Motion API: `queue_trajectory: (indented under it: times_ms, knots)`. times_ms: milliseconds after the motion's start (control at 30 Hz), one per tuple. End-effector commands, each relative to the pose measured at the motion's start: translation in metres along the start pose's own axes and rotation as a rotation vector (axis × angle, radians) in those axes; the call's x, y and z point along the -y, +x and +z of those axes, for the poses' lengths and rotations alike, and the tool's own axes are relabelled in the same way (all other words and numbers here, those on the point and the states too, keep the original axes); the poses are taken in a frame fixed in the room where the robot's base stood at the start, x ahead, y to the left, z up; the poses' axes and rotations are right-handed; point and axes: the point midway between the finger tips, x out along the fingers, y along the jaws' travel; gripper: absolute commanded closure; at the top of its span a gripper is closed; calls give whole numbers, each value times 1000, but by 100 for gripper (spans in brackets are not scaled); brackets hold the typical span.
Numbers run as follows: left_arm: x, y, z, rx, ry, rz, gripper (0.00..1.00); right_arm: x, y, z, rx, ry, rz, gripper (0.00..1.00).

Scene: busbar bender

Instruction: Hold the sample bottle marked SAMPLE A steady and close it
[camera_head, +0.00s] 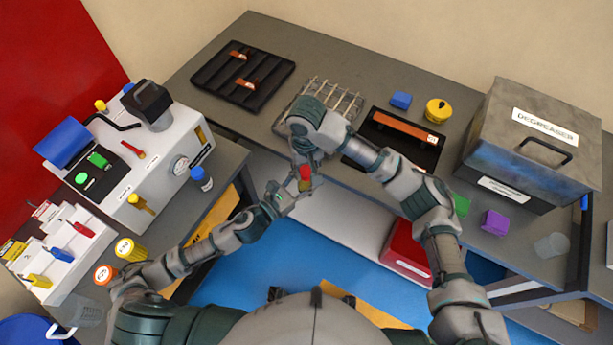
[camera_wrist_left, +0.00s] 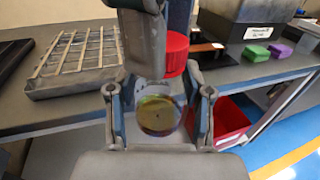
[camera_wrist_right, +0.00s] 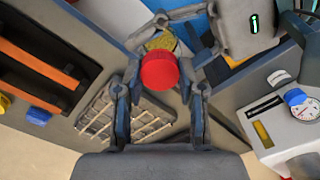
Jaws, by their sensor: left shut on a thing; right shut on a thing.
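The sample bottle (camera_head: 304,187) is small and yellowish and sits in the fingers of my left gripper (camera_head: 285,196), over the gap before the bench. Its round body shows between the fingers in the left wrist view (camera_wrist_left: 158,115). No SAMPLE A marking is readable. My right gripper (camera_wrist_right: 160,88) is shut on a red cap (camera_wrist_right: 160,71), which also shows in the head view (camera_head: 305,172). The cap is at the bottle's top end; the yellowish bottle (camera_wrist_right: 163,41) shows behind it in the right wrist view. I cannot tell whether cap and bottle touch.
A wire rack (camera_head: 345,100), a dark tray with an orange bar (camera_head: 403,124) and the degreaser box (camera_head: 535,135) stand on the back bench. A red bin (camera_head: 405,250) sits under the bench.

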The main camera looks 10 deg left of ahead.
Motion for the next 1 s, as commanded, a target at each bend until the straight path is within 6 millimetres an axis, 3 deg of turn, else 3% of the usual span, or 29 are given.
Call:
queue_trajectory:
  times_ms: [333,433,567,600,700,1000]
  knots:
    - [7,0,1,5,-3,-17,100,0,-1,-2,-5,902,-9,100]
    - [8,0,1,5,-4,-17,100,-1,-1,-2,-5,1046,-9,100]
    - [8,-1,1,5,-4,-17,100,-1,-1,-3,-6,1039,-9,100]
    - [8,-1,1,5,-4,-18,100,-1,-1,-3,-6,1039,-9,54]
    - [7,-1,1,4,-4,-16,100,-1,0,-2,-5,1037,-8,32]
    - [4,0,1,2,-2,-8,100,-2,-1,-1,-3,1034,-4,32]
